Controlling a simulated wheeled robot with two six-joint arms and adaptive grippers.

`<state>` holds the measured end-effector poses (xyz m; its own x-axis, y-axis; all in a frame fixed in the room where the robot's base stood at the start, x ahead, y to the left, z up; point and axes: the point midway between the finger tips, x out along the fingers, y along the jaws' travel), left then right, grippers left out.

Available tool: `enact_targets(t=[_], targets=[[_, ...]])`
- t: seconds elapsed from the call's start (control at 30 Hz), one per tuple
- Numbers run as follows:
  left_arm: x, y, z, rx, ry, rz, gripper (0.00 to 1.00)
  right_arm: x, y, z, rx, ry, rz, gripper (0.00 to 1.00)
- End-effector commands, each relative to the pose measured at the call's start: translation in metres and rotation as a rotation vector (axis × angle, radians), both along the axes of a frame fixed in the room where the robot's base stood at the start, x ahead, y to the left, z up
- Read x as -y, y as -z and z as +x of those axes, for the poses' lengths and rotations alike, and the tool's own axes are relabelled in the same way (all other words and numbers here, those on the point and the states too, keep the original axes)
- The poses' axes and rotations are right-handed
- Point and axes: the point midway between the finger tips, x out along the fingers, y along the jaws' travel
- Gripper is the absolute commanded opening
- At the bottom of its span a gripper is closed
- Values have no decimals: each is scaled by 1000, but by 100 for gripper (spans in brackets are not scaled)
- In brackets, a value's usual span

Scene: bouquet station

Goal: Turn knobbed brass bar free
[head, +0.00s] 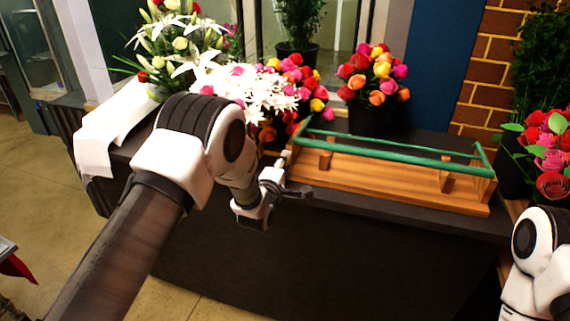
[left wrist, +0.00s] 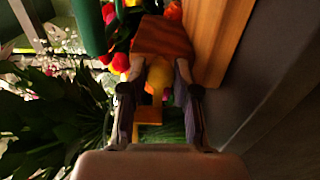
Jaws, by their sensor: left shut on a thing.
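A wooden rack (head: 390,188) with green rails (head: 400,164) stands on the dark counter. My left gripper (head: 292,191) is at the rack's left front end. In the left wrist view, the two fingers of my left gripper (left wrist: 158,92) are on either side of a rounded yellow-brass piece (left wrist: 158,75), seemingly the knobbed brass bar, and are shut on it. The rest of the bar is hidden in both views, so I cannot tell how it sits in the rack. My right arm shows at the lower right edge of the head view; its gripper is out of view.
White lilies (head: 190,45), white daisies (head: 235,85) and a pot of mixed roses (head: 372,80) stand behind and left of the rack. More roses (head: 552,155) stand at the right. A white sheet (head: 95,140) hangs over the counter's left end. The floor in front is clear.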

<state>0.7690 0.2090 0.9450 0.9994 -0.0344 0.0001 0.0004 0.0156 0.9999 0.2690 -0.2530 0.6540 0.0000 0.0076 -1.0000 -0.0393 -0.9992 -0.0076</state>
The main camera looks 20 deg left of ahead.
Motion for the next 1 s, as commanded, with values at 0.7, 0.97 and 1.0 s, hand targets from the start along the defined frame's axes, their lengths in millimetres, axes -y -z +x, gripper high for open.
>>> enact_targets(t=[0.7,0.97,1.0], targets=[[0,0,-4,0,0,1,55,0,0,0,0,0,0,40],[-2,1,-58,-5,-1,2,55,0,0,0,0,0,0,40],[-3,1,-69,-6,-1,2,55,0,0,0,0,0,0,40]])
